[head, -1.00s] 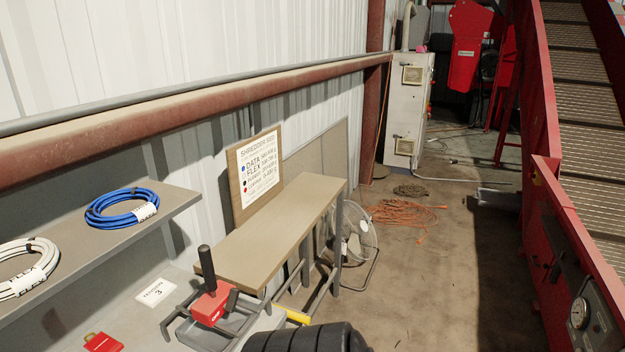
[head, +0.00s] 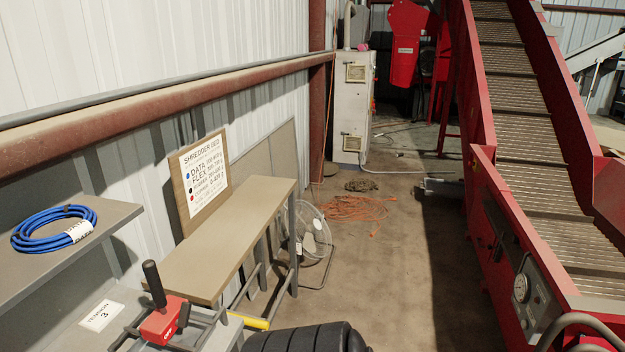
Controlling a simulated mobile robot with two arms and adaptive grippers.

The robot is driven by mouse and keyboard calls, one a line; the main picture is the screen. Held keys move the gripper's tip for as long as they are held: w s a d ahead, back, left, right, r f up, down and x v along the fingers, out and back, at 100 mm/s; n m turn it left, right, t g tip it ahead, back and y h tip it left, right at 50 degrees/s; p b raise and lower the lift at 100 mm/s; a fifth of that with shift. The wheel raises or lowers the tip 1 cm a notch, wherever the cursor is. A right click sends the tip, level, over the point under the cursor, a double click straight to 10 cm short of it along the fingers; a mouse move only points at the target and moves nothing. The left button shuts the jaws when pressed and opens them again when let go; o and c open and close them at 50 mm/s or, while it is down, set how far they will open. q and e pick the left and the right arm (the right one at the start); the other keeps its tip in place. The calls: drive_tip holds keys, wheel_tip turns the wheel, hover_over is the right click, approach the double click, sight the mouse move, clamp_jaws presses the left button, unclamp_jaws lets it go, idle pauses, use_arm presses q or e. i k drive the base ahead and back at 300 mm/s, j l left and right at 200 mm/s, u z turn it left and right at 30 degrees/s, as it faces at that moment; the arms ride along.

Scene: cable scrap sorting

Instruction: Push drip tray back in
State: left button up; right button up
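A low grey tray-like thing (head: 440,186) lies on the floor at the foot of the red conveyor (head: 482,215), partly sticking out from its left side. It may be the drip tray, but it is small and far off, so I cannot tell for sure. Neither of my grippers shows in the head view.
A narrow bench (head: 225,235) with a sign board (head: 200,180) stands along the left wall, a fan (head: 312,235) beyond it. An orange cord (head: 355,208) and a dark coil (head: 361,185) lie on the floor. A blue cable coil (head: 50,228) sits on the shelf.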

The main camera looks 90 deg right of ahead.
sight(432, 186)
drive_tip(key=l+z, duration=0.65)
drive_tip(key=z, duration=0.2)
drive_tip(key=l+z, duration=0.25)
drive_tip(key=z, duration=0.15)
drive_tip(key=i+l+z, duration=0.25)
drive_tip(key=l+z, duration=0.25)
drive_tip(key=i+l+z, duration=0.75)
drive_tip(key=z, duration=0.2)
drive_tip(key=i+l+z, duration=0.15)
drive_tip(key=i+z, duration=0.5)
drive_tip(key=i, duration=1.65)
drive_tip(key=i+z, duration=0.2)
drive_tip(key=i, duration=0.35)
drive_tip(key=i+j+z, duration=0.15)
drive_tip(key=i, duration=0.4)
drive_tip(key=i+j+z, duration=0.2)
drive_tip(key=i, duration=0.3)
drive_tip(key=i+j+z, duration=0.15)
drive_tip(key=i+j, duration=0.25)
drive_tip(key=i, duration=0.1)
